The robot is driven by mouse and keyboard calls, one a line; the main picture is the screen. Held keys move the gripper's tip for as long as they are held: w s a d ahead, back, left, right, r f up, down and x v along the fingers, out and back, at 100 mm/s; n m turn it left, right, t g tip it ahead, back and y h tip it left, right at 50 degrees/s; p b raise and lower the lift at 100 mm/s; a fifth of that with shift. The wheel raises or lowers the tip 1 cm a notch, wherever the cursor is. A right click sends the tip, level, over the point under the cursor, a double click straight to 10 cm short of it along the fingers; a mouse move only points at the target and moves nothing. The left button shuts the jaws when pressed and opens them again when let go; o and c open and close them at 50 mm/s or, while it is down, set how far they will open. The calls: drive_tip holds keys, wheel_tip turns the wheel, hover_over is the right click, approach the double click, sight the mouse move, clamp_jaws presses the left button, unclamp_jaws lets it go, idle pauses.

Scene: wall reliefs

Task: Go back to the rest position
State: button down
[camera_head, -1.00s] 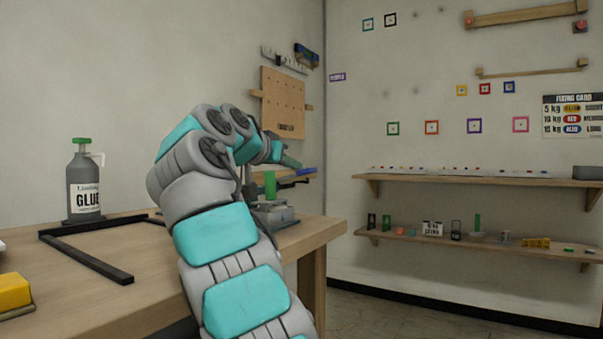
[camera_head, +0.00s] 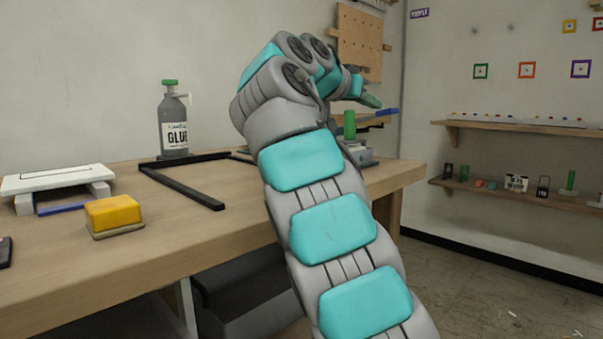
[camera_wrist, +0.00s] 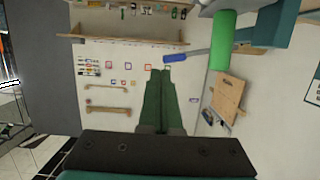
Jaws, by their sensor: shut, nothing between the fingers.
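My gripper (camera_head: 372,101) is at the far end of my bent arm, over the right end of the workbench (camera_head: 130,255). In the wrist view the two dark green fingers (camera_wrist: 160,75) lie together with nothing between them. A green cylinder (camera_head: 349,125) stands upright on a grey fixture (camera_head: 358,154) just below and left of the gripper. The cylinder also shows in the wrist view (camera_wrist: 222,40). A blue-handled tool (camera_head: 388,112) shows close to the fingertips; I cannot tell whether they touch.
A glue bottle (camera_head: 173,125), a black frame (camera_head: 180,187), a yellow block (camera_head: 113,213) and a white stand (camera_head: 60,183) are on the bench. A pegboard (camera_head: 360,45) hangs behind. Shelves (camera_head: 520,127) line the right wall. Floor at the right is open.

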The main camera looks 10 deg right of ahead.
drive_tip(key=s+d+f+n+g+y+p, duration=0.2)
drive_tip(key=s+f+n+g+y, duration=0.1)
drive_tip(key=s+f, duration=0.65)
drive_tip(key=s+d+f+n+g+y+p, duration=0.2)
drive_tip(key=s+f+n+g+y+p, duration=0.15)
drive_tip(key=s+f, duration=0.6)
drive_tip(key=s+a+f+n+g+y+p, duration=0.1)
drive_tip(key=s+a+f, duration=0.3)
drive_tip(key=s+f, duration=0.4)
drive_tip(key=s+a+f+n+g+y+p, duration=0.1)
drive_tip(key=s+a+f+g+y, duration=0.1)
drive_tip(key=s+a+f, duration=0.2)
drive_tip(key=s+a+f+n+g+y, duration=0.1)
drive_tip(key=s+a+f, duration=0.3)
drive_tip(key=s+f, duration=0.7)
drive_tip(key=s+n+y, duration=0.1)
drive_tip(key=s, duration=0.3)
drive_tip(key=shift+a+f+p, duration=0.15)
drive_tip(key=shift+f+p, duration=0.2)
drive_tip(key=shift+p, duration=0.05)
drive_tip(key=shift+g, duration=0.25)
